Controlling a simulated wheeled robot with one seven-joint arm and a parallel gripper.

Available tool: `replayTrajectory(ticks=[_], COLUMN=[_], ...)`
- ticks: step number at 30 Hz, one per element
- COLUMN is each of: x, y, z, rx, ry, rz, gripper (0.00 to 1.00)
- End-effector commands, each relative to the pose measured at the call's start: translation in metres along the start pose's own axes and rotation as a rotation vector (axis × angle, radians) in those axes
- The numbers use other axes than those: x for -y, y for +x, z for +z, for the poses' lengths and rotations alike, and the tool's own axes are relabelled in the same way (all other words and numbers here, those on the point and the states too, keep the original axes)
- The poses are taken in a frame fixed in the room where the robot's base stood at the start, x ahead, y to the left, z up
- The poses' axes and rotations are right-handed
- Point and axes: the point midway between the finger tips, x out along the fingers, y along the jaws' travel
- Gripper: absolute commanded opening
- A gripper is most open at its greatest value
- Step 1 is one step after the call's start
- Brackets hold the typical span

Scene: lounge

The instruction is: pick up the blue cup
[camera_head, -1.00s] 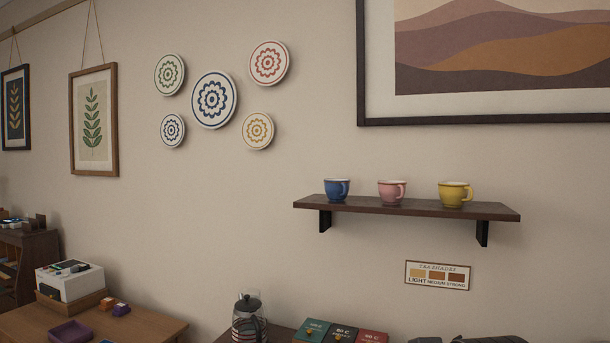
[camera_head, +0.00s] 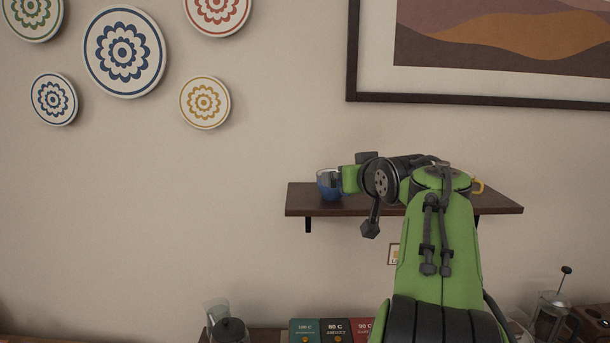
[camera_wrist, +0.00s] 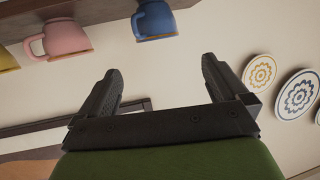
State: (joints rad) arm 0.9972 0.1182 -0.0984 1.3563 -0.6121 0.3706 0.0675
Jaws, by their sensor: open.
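The blue cup (camera_head: 326,187) stands near the left end of the wall shelf (camera_head: 305,199). In the head view my gripper (camera_head: 340,178) covers its right part. In the wrist view, which is upside down, the blue cup (camera_wrist: 156,22) lies just beyond my fingertips, between their lines. My gripper (camera_wrist: 161,65) is open, its two dark fingers wide apart with nothing between them. I see no contact with the cup.
The pink cup (camera_wrist: 66,38) stands beside the blue one, and the yellow cup (camera_wrist: 6,58) is past it. In the head view my arm hides the pink cup and most of the yellow cup (camera_head: 478,186). Wall plates (camera_head: 205,102) hang left; a framed picture (camera_head: 480,98) hangs above.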

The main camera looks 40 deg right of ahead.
Motion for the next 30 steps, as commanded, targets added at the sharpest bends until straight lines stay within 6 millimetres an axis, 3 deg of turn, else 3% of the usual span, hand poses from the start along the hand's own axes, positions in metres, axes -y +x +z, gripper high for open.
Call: replayTrajectory(ticks=[12, 17, 24, 30], x=[0.002, 0.002, 0.004, 0.004], y=[0.093, 0.112, 0.152, 0.156], z=[0.001, 0.0, -0.004, -0.001], rx=[0.005, 0.005, 0.004, 0.002], ry=[0.0, 0.001, 0.0, 0.0], rz=[-0.004, -0.002, -0.001, -0.001], gripper=[1.0, 1.0, 1.0, 1.0])
